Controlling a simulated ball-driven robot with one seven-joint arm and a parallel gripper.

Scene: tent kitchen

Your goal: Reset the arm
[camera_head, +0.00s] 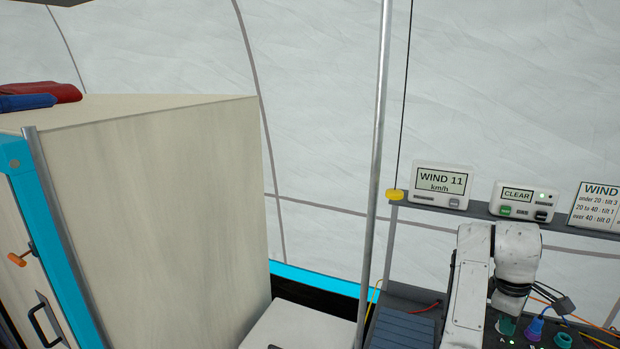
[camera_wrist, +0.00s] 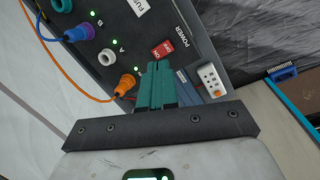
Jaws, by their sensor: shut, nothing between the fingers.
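My gripper (camera_wrist: 158,88) shows in the wrist view as two teal fingers side by side, pressed together with nothing between them. Its fingertips lie over the lower edge of a dark control panel (camera_wrist: 140,25), just below a red power switch (camera_wrist: 162,48). I cannot tell whether they touch the panel.
A shelf holds a wind display (camera_head: 440,185) and a CLEAR box (camera_head: 522,200). A metal pole (camera_head: 377,150) and pale cabinet (camera_head: 160,200) stand left.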

